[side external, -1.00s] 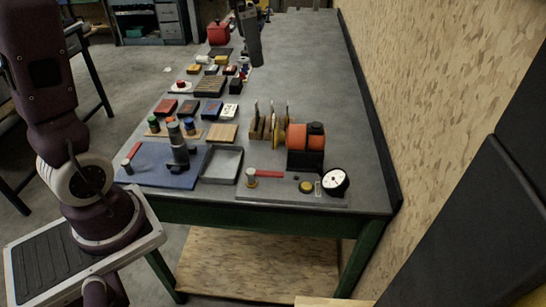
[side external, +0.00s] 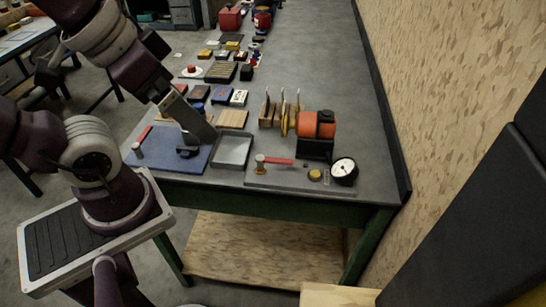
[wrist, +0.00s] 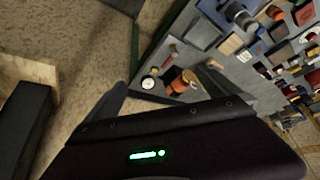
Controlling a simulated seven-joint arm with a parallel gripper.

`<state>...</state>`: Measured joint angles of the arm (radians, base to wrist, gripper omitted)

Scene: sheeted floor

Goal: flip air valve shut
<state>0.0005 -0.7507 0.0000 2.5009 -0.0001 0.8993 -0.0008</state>
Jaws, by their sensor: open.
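The air valve (side external: 278,161) has a red lever on a short brass-coloured post. It sits on a grey plate (side external: 300,182) at the near end of the bench, and the lever points right from the post. A round white-faced gauge (side external: 344,171) and a yellow button (side external: 314,175) are at the plate's right end. My gripper (wrist: 161,79) is open and empty in the wrist view. The valve's red lever (wrist: 172,49) shows beyond the fingers, clear of them. In the side view my arm reaches over the blue mat, left of the valve.
An orange cylinder on a black stand (side external: 316,125) stands just behind the plate. A grey tray (side external: 233,150) lies to its left, beside the blue mat (side external: 150,148). Several small items fill the bench behind. A panelled wall (side external: 450,90) runs along the right.

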